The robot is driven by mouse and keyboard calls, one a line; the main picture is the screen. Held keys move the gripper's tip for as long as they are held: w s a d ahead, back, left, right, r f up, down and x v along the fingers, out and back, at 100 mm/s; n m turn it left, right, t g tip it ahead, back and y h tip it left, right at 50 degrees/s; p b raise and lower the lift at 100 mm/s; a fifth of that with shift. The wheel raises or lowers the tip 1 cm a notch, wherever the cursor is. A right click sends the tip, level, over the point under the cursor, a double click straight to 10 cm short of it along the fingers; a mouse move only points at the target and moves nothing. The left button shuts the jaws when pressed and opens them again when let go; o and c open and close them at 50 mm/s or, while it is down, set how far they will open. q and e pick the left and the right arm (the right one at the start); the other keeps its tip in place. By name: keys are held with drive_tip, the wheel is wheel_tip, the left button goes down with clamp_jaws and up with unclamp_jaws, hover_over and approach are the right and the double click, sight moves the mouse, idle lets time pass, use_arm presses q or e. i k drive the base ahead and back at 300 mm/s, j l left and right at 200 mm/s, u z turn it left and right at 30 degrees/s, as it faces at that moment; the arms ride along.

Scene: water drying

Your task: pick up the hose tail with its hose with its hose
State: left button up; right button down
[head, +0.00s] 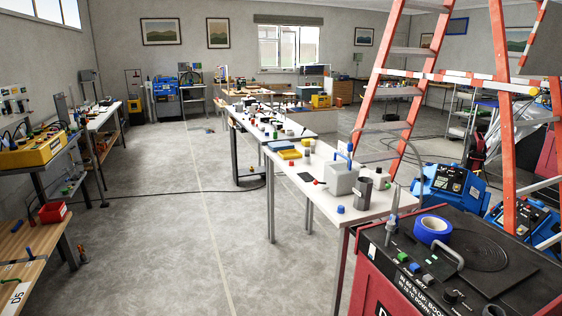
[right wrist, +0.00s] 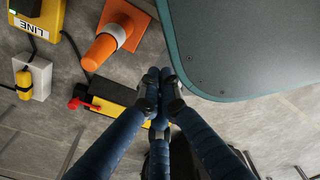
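I cannot make out a hose tail with its hose for certain in either view. In the head view a slim grey upright fitting (head: 393,215) stands on the red and black machine (head: 460,262) at the lower right; I cannot tell if it is the hose tail. In the right wrist view my right gripper (right wrist: 160,80) has its dark blue fingers drawn together at the tips. No object shows between them. The floor and some equipment lie beyond the fingertips. Neither gripper shows in the head view, and my left gripper is in no view.
A blue tape roll (head: 433,229) lies on the machine. A white bench (head: 345,200) and an orange ladder (head: 390,80) stand near it. The floor (head: 170,225) at centre left is clear. The wrist view shows an orange cone (right wrist: 112,38) and a grey panel (right wrist: 250,45).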

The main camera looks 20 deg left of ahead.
sight(349, 145)
drive_tip(key=u, duration=0.3)
drive_tip(key=i+j+z, duration=0.1)
drive_tip(key=i+j, duration=0.3)
drive_tip(key=i+j+z, duration=0.1)
drive_tip(key=i+j, duration=0.3)
drive_tip(key=i+j+z, duration=0.15)
drive_tip(key=i+j, duration=0.2)
drive_tip(key=j, duration=0.2)
drive_tip(key=i+j+z, duration=0.1)
drive_tip(key=i+j, duration=0.25)
drive_tip(key=j, duration=0.15)
